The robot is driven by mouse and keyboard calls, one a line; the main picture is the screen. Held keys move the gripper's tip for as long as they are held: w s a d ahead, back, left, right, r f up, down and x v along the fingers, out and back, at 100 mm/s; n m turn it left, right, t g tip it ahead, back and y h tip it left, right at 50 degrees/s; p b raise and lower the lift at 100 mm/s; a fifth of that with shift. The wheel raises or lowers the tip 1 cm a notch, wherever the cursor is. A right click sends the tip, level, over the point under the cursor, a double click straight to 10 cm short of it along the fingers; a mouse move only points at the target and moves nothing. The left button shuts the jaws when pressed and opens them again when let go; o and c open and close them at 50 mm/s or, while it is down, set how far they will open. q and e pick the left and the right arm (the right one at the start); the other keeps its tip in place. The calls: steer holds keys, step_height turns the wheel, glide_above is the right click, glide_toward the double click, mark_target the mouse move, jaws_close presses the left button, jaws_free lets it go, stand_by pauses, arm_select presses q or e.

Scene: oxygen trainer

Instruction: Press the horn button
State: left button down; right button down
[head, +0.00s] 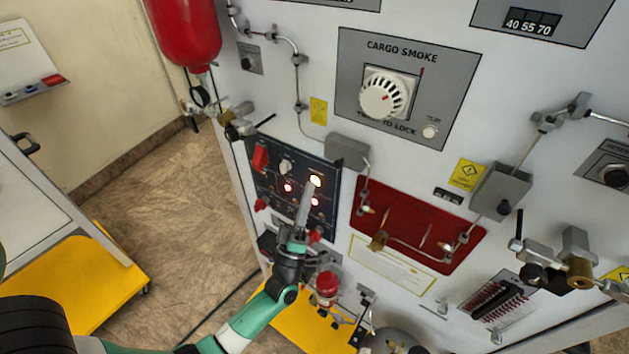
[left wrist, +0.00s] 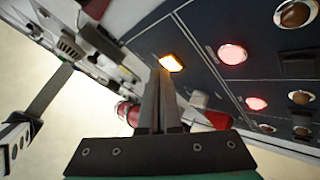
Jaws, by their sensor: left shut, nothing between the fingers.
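A dark control panel (head: 268,190) on the white trainer wall holds several lit lamps or buttons, a white knob and red switches. No horn label is readable, so I cannot tell which control is the horn button. My left gripper (head: 307,188) is shut and empty. The gripper covers the panel's lower right part.
A red mushroom knob (head: 327,284) sits below my gripper. A red recessed panel (head: 418,222) with pipe fittings lies to the right. The CARGO SMOKE plate (head: 408,82) with a white dial is above. A red cylinder (head: 185,30) hangs at upper left.

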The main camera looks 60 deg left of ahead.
arm_select(q)
steer(key=shift+w+a+b, duration=0.2)
steer(key=shift+w+b, duration=0.1)
stand_by(0.6)
steer(key=shift+s+d, duration=0.45)
steer(key=shift+s, duration=0.2)
steer(key=shift+s+p, duration=0.1)
steer(key=shift+p, duration=0.25)
steer(key=shift+s+d+p, duration=0.2)
steer(key=shift+s+d, duration=0.2)
steer(key=shift+s, duration=0.3)
steer(key=shift+s+d+p, duration=0.25)
steer(key=shift+s+d, duration=0.2)
steer(key=shift+s, duration=0.25)
steer(key=shift+s+d+p, duration=0.2)
steer(key=shift+s+d, duration=0.2)
steer(key=shift+s, duration=0.3)
